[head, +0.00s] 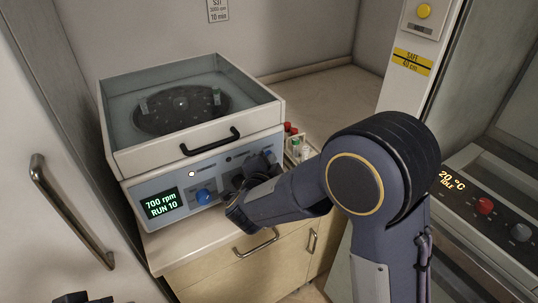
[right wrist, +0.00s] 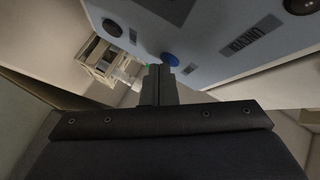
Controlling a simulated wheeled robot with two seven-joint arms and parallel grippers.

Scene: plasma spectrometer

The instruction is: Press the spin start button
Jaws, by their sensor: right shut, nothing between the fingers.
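The spectrometer-side spinner (head: 150,165) is a white box with a glass top over a dark rotor (head: 181,107). My right gripper (head: 266,163) is at the panel's right part, shut and empty, hiding some controls. In the right wrist view its fingers (right wrist: 160,80) end close to a round blue button (right wrist: 170,60); contact cannot be told. Only a dark tip of what seems my left gripper (head: 82,298) shows.
A rack of capped tubes (head: 297,147) stands right of the spinner, close to my right arm. A black handle (head: 207,143) juts from the spinner's front. Drawers (head: 255,245) are below.

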